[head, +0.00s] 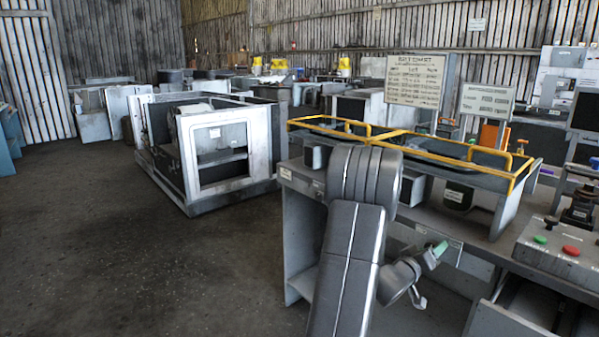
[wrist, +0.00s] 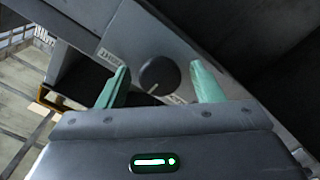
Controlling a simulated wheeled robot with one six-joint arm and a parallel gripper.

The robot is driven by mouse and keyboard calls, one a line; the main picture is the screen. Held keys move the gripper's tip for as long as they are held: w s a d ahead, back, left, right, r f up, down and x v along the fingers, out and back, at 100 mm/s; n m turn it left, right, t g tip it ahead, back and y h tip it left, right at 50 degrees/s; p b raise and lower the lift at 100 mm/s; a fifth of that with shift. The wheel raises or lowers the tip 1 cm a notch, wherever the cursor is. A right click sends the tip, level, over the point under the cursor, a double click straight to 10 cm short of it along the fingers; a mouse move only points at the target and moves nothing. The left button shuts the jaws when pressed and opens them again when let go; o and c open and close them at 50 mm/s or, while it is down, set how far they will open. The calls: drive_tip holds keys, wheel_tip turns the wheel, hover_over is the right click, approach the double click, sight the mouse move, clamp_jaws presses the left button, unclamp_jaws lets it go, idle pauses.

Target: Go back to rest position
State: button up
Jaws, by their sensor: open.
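My gripper (wrist: 158,88) is open in the wrist view, with its two green fingers apart and nothing between them. In the head view my arm is folded in front of the grey workbench (head: 300,235), and a green fingertip of my gripper (head: 438,249) shows at the bench's front side. The head view does not show the knob clearly.
A yellow rail (head: 400,146) runs along the bench top. A control box (head: 560,247) with green and red buttons is at the right. A white-framed machine housing (head: 220,158) stands behind left. Signboards (head: 415,80) rise behind the bench. The floor (head: 120,240) at left is clear.

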idle(0.4)
drive_tip(key=s+a+m+b, duration=0.5)
drive_tip(key=s+a+m, duration=0.3)
drive_tip(key=a+m, duration=0.1)
drive_tip(key=shift+s+a+m, duration=0.3)
drive_tip(key=shift+s+a, duration=0.05)
drive_tip(key=shift+a, duration=0.35)
idle(1.8)
